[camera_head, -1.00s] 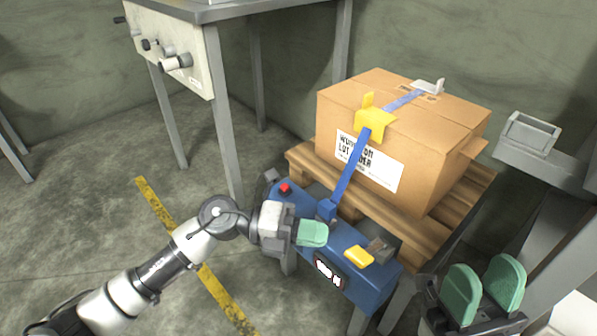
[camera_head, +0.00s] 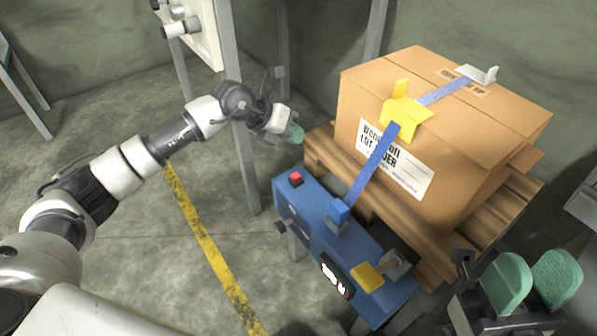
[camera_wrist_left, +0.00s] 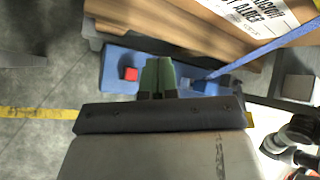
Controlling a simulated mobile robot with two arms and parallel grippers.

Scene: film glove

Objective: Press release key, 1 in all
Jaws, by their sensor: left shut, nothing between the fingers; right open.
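A blue strap console (camera_head: 318,240) carries a small red button (camera_head: 296,179) at its far left end and a yellow key (camera_head: 367,277) near its front right end. I cannot tell which is the release key. My left gripper (camera_head: 295,133) is shut and empty, with green fingertips, just beyond the red button and apart from it. In the left wrist view the red button (camera_wrist_left: 130,74) shows just left of the closed fingertips (camera_wrist_left: 158,76). My right gripper (camera_head: 530,283) is open and empty at the lower right, right of the console.
A cardboard box (camera_head: 440,130) sits on a wooden pallet (camera_head: 325,155) behind the console. A blue strap (camera_head: 373,165) runs from the console over a yellow corner guard (camera_head: 405,116) on the box. A yellow floor line (camera_head: 205,245) crosses open floor at left.

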